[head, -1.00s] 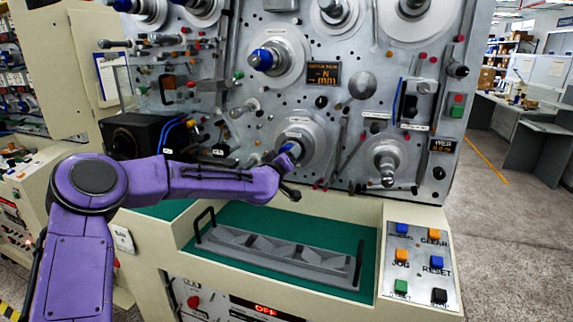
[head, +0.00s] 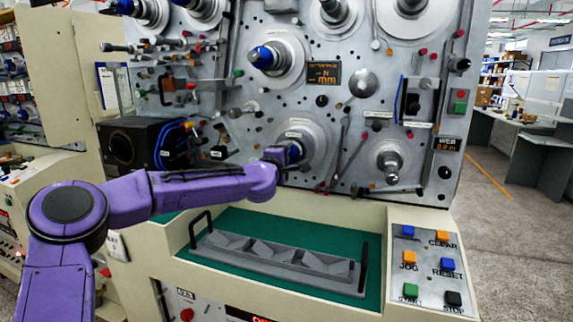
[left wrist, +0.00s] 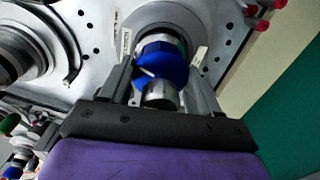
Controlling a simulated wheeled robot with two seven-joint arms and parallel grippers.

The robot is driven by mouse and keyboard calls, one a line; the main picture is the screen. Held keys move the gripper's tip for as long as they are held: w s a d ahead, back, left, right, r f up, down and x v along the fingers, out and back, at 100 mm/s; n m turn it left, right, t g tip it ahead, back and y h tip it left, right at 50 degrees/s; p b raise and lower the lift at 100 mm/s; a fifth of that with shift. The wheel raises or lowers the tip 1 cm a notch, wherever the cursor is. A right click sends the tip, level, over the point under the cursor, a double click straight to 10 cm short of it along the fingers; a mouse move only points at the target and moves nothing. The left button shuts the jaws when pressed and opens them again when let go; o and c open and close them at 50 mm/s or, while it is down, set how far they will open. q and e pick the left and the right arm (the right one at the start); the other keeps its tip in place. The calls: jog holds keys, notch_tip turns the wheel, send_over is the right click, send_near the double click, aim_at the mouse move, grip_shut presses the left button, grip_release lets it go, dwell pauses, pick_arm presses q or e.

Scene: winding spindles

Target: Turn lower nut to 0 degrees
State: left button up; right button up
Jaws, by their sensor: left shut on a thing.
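The lower nut (left wrist: 160,62) is blue with a white mark, on a metal spindle (left wrist: 160,95) whose end shows in the left wrist view. In the head view a bit of the blue nut (head: 293,152) shows at the lower middle spindle disc (head: 318,140), mostly hidden by my left gripper (head: 281,156). My left gripper (left wrist: 162,75) is shut on the nut, one finger on each side of it. The upper nut (head: 263,57), also blue, sits on the spindle above. My right gripper is not in view.
A green-lined recess (head: 225,225) with a grey notched holder (head: 280,257) and two black handles lies below the panel. A button panel (head: 425,265) is at the right. Levers and small knobs surround the spindles. A black box (head: 125,145) stands at the left.

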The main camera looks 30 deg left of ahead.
pick_arm(q)
jog(key=shift+n+b, duration=1.35)
jog(key=shift+n, duration=0.95)
jog(key=o, duration=1.1)
jog(key=shift+c, duration=0.2)
jog(key=b+v, duration=0.2)
jog(key=v, duration=0.8)
jog(key=shift+s+b, duration=0.2)
jog(key=shift+b, duration=0.2)
jog(key=shift+d+f, duration=0.1)
